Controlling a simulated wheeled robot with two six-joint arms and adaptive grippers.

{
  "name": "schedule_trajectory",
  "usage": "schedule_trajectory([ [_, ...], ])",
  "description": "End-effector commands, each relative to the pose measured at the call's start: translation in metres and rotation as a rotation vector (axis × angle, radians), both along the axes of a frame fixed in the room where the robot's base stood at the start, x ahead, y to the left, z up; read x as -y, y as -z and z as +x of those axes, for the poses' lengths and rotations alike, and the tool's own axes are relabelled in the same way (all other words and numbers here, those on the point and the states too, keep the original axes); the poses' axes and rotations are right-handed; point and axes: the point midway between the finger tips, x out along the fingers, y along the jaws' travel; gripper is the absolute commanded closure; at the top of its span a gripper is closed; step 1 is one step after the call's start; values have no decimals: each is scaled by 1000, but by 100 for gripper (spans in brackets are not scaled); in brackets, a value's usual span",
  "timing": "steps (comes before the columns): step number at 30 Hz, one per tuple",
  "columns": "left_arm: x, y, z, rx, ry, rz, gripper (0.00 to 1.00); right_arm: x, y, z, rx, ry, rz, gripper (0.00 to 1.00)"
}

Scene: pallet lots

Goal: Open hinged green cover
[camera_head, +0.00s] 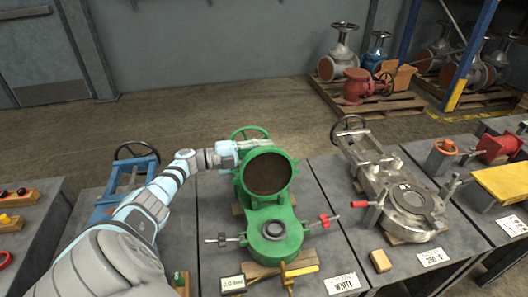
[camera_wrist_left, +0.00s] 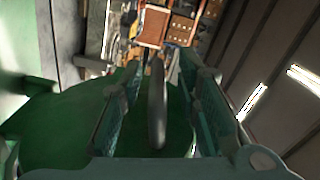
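The green valve (camera_head: 272,244) stands on the table in the middle of the head view. Its round green cover (camera_head: 291,187) is raised, with its dark brown inner face toward the head camera. My left gripper (camera_head: 252,147) is at the cover's upper left edge, partly behind it. In the left wrist view, the fingers (camera_wrist_left: 158,100) are spread, with a thin grey bar between them and gaps on both sides. Green surface fills the lower left there. Whether the fingers touch the cover is unclear. My right gripper is not in view.
A green handwheel (camera_head: 248,132) rises behind the cover. A silver valve (camera_head: 402,205) stands to the right, a blue one (camera_head: 128,185) to the left behind my arm. A yellow-brown tool (camera_head: 288,272) lies in front.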

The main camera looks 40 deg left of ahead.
Motion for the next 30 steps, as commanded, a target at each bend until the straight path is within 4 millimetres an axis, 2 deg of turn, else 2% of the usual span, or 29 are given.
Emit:
schedule_trajectory([
  [5, -16, 1, -22, -5, -1, 4, 70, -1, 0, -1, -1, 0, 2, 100],
  [12, -54, 1, -77, -6, -3, 2, 70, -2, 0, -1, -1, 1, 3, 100],
  [15, -64, 0, -91, -3, -3, 1, 70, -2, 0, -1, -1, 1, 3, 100],
  [19, -69, 0, -99, -2, -2, 0, 70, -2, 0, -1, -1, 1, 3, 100],
  [30, -69, 0, -98, -1, -1, 1, 70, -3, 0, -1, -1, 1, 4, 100],
])
